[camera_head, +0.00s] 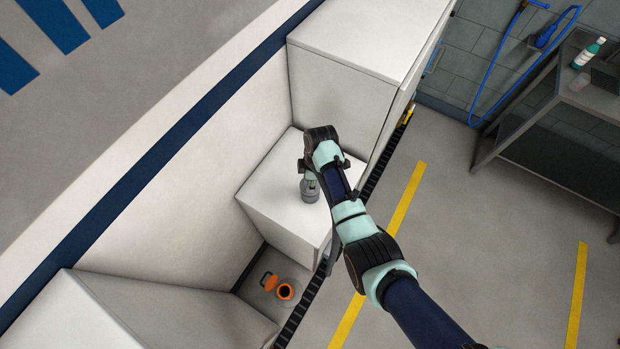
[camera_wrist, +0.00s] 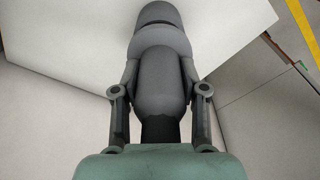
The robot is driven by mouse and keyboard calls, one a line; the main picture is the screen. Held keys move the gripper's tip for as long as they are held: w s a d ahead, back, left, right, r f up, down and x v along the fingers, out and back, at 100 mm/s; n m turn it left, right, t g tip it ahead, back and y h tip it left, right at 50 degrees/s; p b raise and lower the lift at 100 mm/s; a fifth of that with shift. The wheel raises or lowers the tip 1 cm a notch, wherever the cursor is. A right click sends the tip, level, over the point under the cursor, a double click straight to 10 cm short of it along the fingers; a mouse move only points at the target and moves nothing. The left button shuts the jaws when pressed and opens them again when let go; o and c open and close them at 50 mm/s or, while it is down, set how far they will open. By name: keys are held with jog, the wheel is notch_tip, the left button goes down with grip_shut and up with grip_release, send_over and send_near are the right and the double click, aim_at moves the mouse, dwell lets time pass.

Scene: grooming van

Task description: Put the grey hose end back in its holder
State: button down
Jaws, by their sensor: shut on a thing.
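The grey hose end (camera_head: 310,190) is a rounded grey piece in front of the white box below my gripper. My gripper (camera_head: 310,174) is shut on it. In the wrist view the grey hose end (camera_wrist: 161,75) lies lengthwise between the two fingers of my gripper (camera_wrist: 160,88), its wide end pointing away. A round opening with an orange rim (camera_head: 285,291), which looks like the holder, sits low between the white boxes. The opening looks dark and empty. The hose end is above and to the right of it in the head view, apart from it.
A white box (camera_head: 284,205) is under my gripper, with a taller white cabinet (camera_head: 345,45) behind. An orange handle-like part (camera_head: 268,281) lies beside the opening. A dark rail (camera_head: 305,300) edges the boxes. Grey floor (camera_head: 470,260) is clear at right, before a metal table (camera_head: 545,105).

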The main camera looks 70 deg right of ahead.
jog(key=shift+f, duration=0.25)
jog(key=c, duration=0.5)
grip_release()
jog(key=shift+c, duration=0.2)
jog(key=r, duration=0.4)
jog(key=s+r, duration=0.1)
jog(key=r, duration=0.7)
jog(key=shift+s+d, duration=0.15)
jog(key=shift+d, duration=0.2)
